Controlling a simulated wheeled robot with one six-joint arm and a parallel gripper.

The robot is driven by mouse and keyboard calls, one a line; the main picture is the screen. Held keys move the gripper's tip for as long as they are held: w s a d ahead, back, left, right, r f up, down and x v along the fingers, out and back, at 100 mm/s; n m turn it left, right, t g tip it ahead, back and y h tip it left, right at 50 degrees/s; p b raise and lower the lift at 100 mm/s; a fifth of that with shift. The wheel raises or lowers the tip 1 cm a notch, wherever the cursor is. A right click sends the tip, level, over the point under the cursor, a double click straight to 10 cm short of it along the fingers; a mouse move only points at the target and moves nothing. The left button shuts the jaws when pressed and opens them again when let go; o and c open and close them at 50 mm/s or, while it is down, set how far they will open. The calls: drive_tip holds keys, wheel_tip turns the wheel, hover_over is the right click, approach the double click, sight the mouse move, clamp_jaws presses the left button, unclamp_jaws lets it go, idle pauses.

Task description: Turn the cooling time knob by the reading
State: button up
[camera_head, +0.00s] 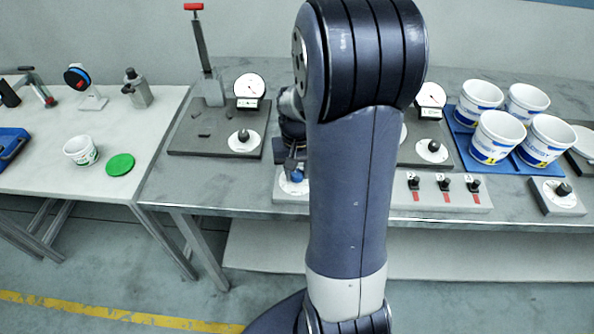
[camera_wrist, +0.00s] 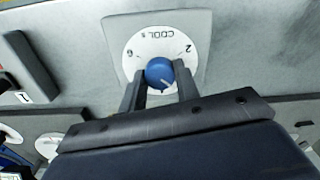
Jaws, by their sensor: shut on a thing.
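The cooling time knob (camera_wrist: 160,73) is blue with a pale pointer mark. It sits on a round white dial (camera_wrist: 133,50) lettered "COOL s", which appears upside down in the wrist view. My gripper (camera_wrist: 160,85) is shut on the knob, one finger on each side. The pointer mark faces toward my gripper's palm, and the exact reading is too small to tell. In the head view the blue knob (camera_head: 297,175) shows just left of my arm, and the gripper (camera_head: 293,163) is partly hidden above it. Two gauges (camera_head: 249,86) (camera_head: 431,95) stand behind, their readings too small to tell.
A plate with a lever and a black knob (camera_head: 243,136) is on the left. A switch box (camera_head: 444,193) with three black switches is right of my arm. White tubs (camera_head: 497,136) stand in a blue tray farther right. A side table (camera_head: 45,160) holds a cup and green lid.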

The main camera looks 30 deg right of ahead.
sight(297, 173)
drive_tip(key=shift+m, duration=1.5)
drive_tip(key=o, duration=1)
drive_tip(key=shift+c, duration=0.2)
wheel_tip(297, 173, up, 11)
drive_tip(key=shift+b, duration=0.35)
drive_tip(key=shift+f, duration=0.1)
